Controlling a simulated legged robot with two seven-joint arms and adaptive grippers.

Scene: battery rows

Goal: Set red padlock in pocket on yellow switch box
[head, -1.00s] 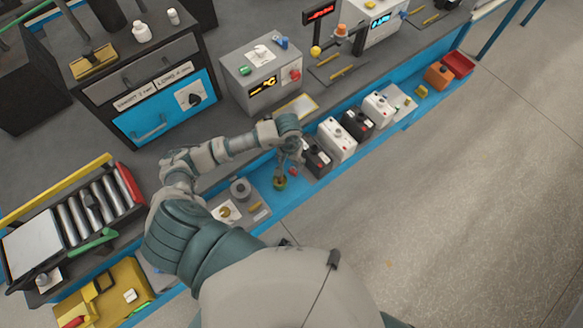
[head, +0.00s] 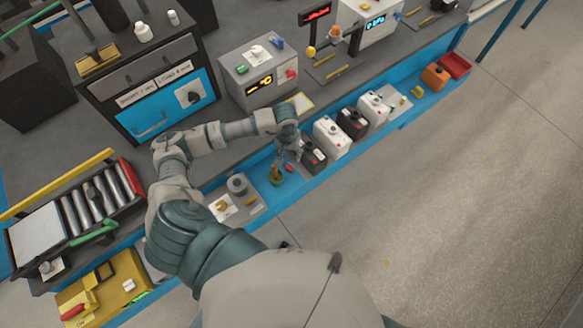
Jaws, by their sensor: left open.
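The yellow switch box (head: 118,308) lies at the lower left on the blue-edged bench. A small red item (head: 289,168), which looks like the red padlock, lies on the bench strip beside the black battery. My left gripper (head: 283,163) is open, pointing down just left of it and over a small green-brown item (head: 276,178). I cannot tell whether the fingers touch either item. My right gripper is not in view.
A row of black and white batteries (head: 331,134) stands right of my gripper. A grey plate (head: 250,208) with a grey roll and small parts lies to its left. A roller tray (head: 38,238) stands behind the yellow box, and a grey meter box (head: 242,75) farther back.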

